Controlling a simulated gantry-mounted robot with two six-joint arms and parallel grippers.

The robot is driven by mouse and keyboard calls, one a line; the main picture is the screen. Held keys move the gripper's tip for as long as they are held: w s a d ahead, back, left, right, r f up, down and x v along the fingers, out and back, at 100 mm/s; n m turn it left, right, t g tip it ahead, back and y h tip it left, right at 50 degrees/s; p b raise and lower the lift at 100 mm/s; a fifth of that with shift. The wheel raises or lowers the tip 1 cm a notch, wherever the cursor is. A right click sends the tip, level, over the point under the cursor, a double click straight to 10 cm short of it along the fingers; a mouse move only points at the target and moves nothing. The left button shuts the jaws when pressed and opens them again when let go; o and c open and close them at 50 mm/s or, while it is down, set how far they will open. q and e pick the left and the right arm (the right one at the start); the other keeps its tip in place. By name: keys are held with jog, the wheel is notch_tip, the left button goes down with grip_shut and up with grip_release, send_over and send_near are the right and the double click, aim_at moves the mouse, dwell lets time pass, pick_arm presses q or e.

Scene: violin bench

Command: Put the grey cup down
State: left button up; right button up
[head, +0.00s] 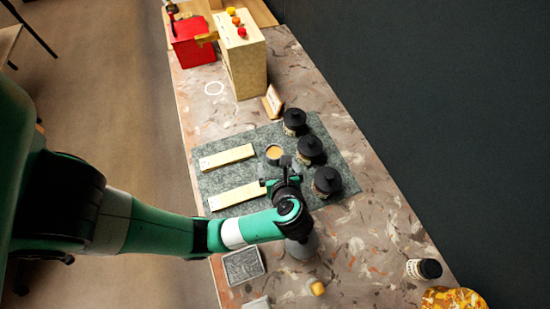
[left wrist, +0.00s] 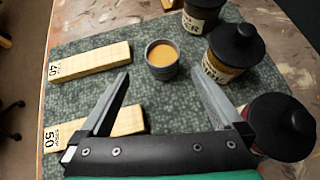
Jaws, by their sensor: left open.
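The grey cup (head: 274,158) stands upright on the green speckled mat (head: 225,180), with orange-yellow contents. It also shows in the left wrist view (left wrist: 161,70), ahead of the jaws. My left gripper (head: 275,171) is open and empty, on the near side of the cup. In the left wrist view its two fingers (left wrist: 160,84) are spread wide and point toward the cup, which appears apart from them. My right gripper is not in view.
Two pale wooden blocks (head: 227,158) (head: 237,196) lie left of the cup. Several black-lidded jars (head: 310,150) stand to its right. A grey rounded object (head: 301,246) is partly hidden below my arm. A red box (head: 193,43) and a tall wooden box (head: 243,62) stand at the back.

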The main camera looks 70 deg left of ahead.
aim_at(274, 154)
pick_arm(q)
jog(key=shift+x, duration=0.95)
jog(key=shift+w+a+f, duration=0.1)
jog(key=shift+a, duration=0.15)
jog(key=b+x, duration=0.2)
jog(key=x, duration=0.2)
jog(key=shift+w+a+f+b, duration=0.15)
jog(key=shift+w+f+b, duration=0.1)
jog(key=shift+b, duration=0.1)
jog(key=shift+a+f, duration=0.1)
jog(key=shift+a, duration=0.15)
jog(key=shift+c, duration=0.4)
grip_shut()
jog(key=r+p, duration=0.2)
jog(key=r, duration=0.1)
jog(key=r+p, duration=0.1)
jog(key=shift+s+d+r, duration=0.15)
jog(key=shift+d+r, duration=0.1)
jog(key=shift+r, duration=0.1)
jog(key=s+d+r+p, duration=0.8)
jog(key=s+d+p, duration=0.1)
jog(key=p, duration=0.6)
jog(key=shift+d+r, duration=0.2)
jog(key=shift+d, duration=0.3)
